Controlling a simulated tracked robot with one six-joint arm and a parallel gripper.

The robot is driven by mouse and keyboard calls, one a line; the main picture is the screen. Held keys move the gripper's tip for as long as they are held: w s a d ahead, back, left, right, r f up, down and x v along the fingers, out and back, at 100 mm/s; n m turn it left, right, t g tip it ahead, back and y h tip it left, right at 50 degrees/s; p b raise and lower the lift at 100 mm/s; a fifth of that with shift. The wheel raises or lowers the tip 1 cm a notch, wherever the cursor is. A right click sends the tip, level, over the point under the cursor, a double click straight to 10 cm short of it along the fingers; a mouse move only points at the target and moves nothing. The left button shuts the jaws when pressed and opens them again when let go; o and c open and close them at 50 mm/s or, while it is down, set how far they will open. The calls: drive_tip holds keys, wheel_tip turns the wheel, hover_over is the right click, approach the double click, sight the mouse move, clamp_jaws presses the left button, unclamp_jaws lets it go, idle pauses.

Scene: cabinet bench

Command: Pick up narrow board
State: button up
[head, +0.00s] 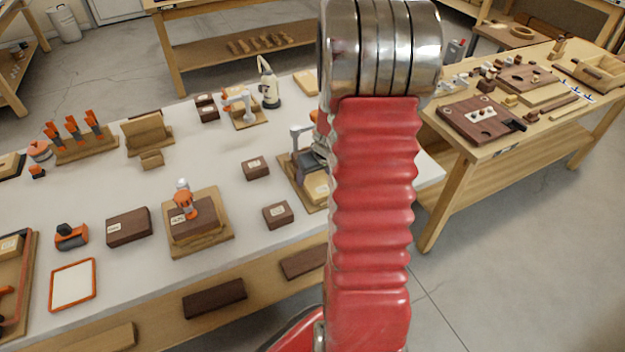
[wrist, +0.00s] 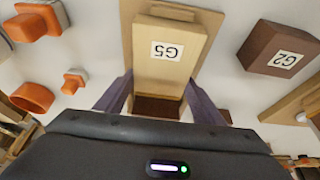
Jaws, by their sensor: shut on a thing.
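The narrow board, which I take to be the pale block labelled G5 (wrist: 165,52), lies over a light wooden base in the wrist view. My gripper (wrist: 160,105) has one dark finger on each side of its lower end and is shut on it. A dark brown patch shows between the fingers below the pale wood; I cannot tell what it is. In the head view the pale board (head: 317,188) shows at the left edge of my red arm, on a wooden base. My arm hides most of that spot.
A dark block labelled G2 (wrist: 279,48) stands to the right in the wrist view, with orange parts (wrist: 32,97) on the left. In the head view, a wooden base with a dark block and orange clamp (head: 184,205) stands left. Bare white bench lies between the things.

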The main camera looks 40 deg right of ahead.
sight(314, 177)
drive_tip(key=c, duration=0.5)
drive_tip(key=shift+r, duration=0.1)
drive_tip(key=shift+c, duration=0.2)
wheel_tip(314, 177, up, 10)
idle(0.3)
idle(0.4)
